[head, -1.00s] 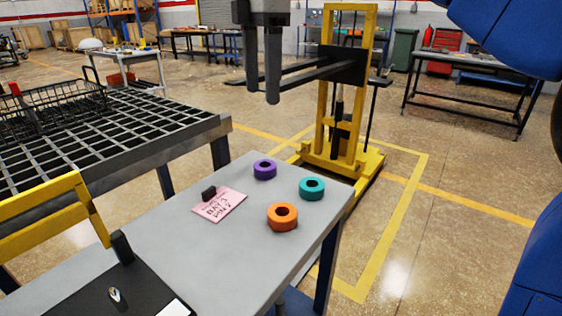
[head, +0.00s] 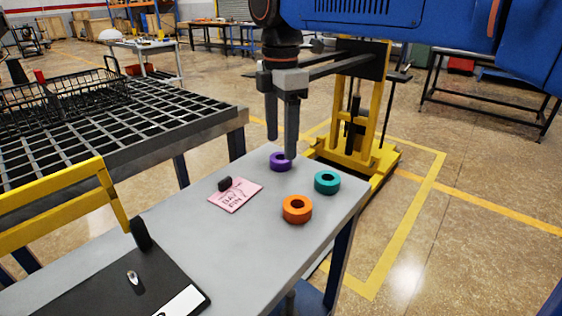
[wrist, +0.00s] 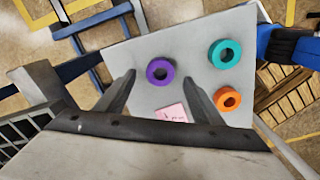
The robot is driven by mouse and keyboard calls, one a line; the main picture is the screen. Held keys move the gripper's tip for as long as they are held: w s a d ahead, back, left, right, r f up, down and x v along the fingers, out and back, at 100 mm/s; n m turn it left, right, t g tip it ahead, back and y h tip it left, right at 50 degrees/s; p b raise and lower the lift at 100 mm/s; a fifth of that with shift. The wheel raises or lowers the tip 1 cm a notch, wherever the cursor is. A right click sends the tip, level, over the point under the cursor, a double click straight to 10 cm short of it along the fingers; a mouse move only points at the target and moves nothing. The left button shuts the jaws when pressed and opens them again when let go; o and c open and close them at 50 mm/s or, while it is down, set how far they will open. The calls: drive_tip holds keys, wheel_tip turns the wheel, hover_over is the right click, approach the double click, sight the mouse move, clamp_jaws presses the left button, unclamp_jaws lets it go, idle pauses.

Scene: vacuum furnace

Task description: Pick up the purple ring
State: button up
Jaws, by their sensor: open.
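The purple ring (head: 280,164) lies flat on the grey table (head: 215,262) near its far end. In the head view one of my fingers covers part of it. My gripper (head: 281,148) points down above the table, open and empty, with its fingertips close to the ring in the picture. In the wrist view the purple ring (wrist: 160,71) shows whole, just beyond and between the two open fingertips (wrist: 162,78). I cannot tell the exact height of the fingertips above the ring.
A teal ring (head: 327,182) and an orange ring (head: 297,208) lie to the right of the purple one. A pink note (head: 240,197) with a black object (head: 224,184) lies to its left. A grid-topped table (head: 110,137) stands left, a yellow lift (head: 364,125) behind.

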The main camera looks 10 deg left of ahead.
sight(281, 162)
drive_tip(key=shift+f, duration=1.9)
drive_tip(key=shift+c, duration=0.5)
drive_tip(key=c, duration=1.2)
